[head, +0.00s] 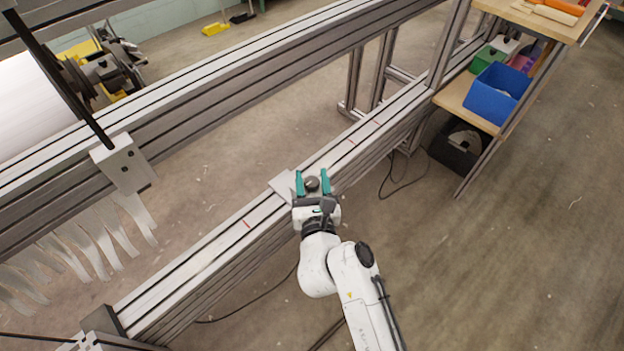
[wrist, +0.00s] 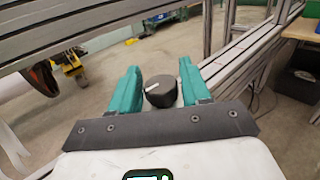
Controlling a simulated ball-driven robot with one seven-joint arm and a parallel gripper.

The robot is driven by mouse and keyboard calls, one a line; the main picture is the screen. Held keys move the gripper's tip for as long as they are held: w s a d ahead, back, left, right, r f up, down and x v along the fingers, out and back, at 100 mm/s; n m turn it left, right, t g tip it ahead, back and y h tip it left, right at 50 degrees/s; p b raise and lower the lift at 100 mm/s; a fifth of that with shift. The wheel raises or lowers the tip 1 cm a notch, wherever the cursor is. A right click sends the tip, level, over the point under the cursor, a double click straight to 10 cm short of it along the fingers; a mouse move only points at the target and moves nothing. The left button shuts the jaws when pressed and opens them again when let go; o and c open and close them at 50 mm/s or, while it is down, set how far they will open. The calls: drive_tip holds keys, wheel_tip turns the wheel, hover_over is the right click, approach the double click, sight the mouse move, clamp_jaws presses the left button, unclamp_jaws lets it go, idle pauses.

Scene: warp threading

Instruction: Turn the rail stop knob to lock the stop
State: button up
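The rail stop knob (wrist: 160,91) is a dark round knob with a white mark on its top; in the head view it shows as a small dark disc (head: 312,184). It sits on the rail stop, a light metal plate (head: 284,185) on the lower aluminium rail (head: 240,229). My gripper (head: 313,180) is over the rail at the stop. Its two green fingers are apart, one on each side of the knob. In the wrist view my gripper (wrist: 158,85) shows a gap between each finger and the knob. The stop's underside is hidden.
The upper rail (head: 220,92) runs parallel behind, with a bracket (head: 124,166) and hanging pale strips (head: 90,240) at left. A shelf with a blue bin (head: 497,92) stands at upper right. Red marks are on the lower rail. Open floor lies at right.

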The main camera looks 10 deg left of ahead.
drive_tip(key=c, duration=0.6)
drive_tip(key=shift+c, duration=0.2)
